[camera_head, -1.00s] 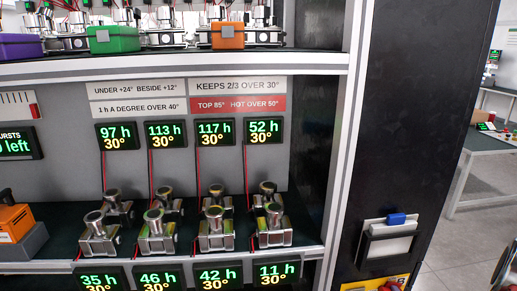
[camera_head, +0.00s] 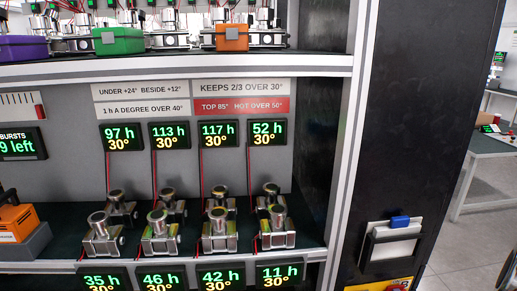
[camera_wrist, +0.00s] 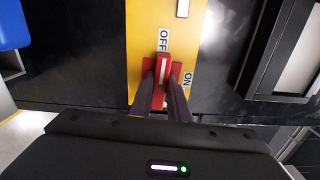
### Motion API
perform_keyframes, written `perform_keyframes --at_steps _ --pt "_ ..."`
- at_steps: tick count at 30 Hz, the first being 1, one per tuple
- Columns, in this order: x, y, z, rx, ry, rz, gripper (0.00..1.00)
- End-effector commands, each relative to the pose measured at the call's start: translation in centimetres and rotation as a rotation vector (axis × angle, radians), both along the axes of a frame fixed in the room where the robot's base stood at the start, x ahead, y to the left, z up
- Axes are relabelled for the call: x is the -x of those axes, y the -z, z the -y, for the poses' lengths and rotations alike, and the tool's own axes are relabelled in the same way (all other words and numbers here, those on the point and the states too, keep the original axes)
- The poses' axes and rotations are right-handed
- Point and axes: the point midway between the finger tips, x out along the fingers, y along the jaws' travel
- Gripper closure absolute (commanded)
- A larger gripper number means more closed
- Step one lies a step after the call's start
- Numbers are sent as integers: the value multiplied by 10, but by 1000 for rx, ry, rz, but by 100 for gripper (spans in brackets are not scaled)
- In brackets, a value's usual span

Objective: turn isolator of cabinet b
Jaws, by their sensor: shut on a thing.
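The isolator is a red handle (camera_wrist: 163,72) on a yellow plate (camera_wrist: 146,28) in the wrist view. A white OFF label (camera_wrist: 163,39) is above it and an ON label (camera_wrist: 187,79) is to its right. The handle's white stripe points up toward OFF. My gripper (camera_wrist: 166,85) is shut on the handle, with one dark finger on each side. In the head view only the top of a yellow plate (camera_head: 382,286) shows at the bottom edge of the black cabinet side (camera_head: 412,130); the handle cannot be made out there.
A document holder (camera_head: 393,245) with a blue clip is fixed above the yellow plate. To the left is a shelf (camera_head: 160,70) with metal devices and green displays. A bench (camera_head: 490,145) stands at the far right, with open floor before it.

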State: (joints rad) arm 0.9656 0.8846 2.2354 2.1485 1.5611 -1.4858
Motion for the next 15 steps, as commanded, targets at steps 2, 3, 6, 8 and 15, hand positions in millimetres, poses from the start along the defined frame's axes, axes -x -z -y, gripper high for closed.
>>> perform_keyframes --at_steps 2,3,6,8,15 --pt "1 4 -5 -7 -9 -11 100" --pt "1 5 -5 -1 -9 -11 100" --pt "1 5 -5 40 -10 -10 100" --pt "1 5 -5 73 -10 -9 100" --pt "1 5 -5 111 -9 -9 100"
